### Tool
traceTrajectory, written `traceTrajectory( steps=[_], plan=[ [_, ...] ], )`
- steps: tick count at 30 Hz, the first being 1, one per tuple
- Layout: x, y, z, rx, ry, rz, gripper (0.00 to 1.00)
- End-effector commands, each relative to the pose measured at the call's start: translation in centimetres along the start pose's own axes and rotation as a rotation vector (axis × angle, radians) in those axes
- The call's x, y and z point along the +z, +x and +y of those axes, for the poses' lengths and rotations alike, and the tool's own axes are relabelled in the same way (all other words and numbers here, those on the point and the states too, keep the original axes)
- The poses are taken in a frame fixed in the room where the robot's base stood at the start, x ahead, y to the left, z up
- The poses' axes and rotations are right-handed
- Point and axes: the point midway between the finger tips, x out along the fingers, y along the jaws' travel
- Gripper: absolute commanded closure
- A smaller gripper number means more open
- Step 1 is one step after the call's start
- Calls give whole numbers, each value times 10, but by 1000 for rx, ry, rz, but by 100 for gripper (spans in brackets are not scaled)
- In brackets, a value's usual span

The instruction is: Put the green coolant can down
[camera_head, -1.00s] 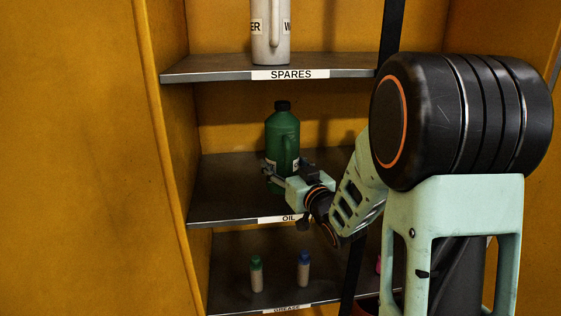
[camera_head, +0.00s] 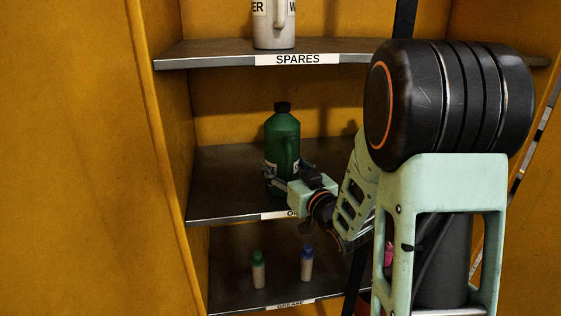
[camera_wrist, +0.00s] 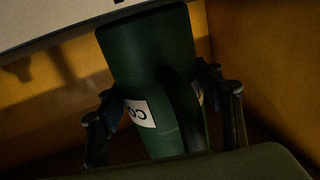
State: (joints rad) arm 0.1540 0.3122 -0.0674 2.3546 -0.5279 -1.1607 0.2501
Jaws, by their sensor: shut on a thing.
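The green coolant can (camera_head: 282,137) has a dark cap and stands upright over the middle shelf (camera_head: 225,190), whose label is partly covered by my arm. My gripper (camera_head: 287,172) is shut on the lower part of the can, with one finger on each side. The wrist view shows the can (camera_wrist: 150,60) between the two fingers (camera_wrist: 165,110), with part of a white label showing. The can's base is low at the shelf surface. I cannot tell whether it touches the shelf.
Two small bottles, one green-capped (camera_head: 258,270) and one blue-capped (camera_head: 306,264), stand on the lower shelf (camera_head: 240,298). The yellow cabinet wall (camera_head: 165,110) is close on the left. The middle shelf is bare left of the can.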

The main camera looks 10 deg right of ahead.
Motion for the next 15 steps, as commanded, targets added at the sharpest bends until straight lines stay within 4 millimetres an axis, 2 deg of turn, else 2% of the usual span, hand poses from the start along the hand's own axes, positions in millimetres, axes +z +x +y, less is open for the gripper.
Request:
traceTrajectory(
  steps=[1,9,10,14,15],
  plan=[
    [-5,1,0,0,-2,10,98],
    [-1,1,0,0,-2,10,98],
    [2,0,0,1,0,0,37],
    [1,0,0,1,0,0,22],
    [1,0,0,1,0,0,22]
  ],
)
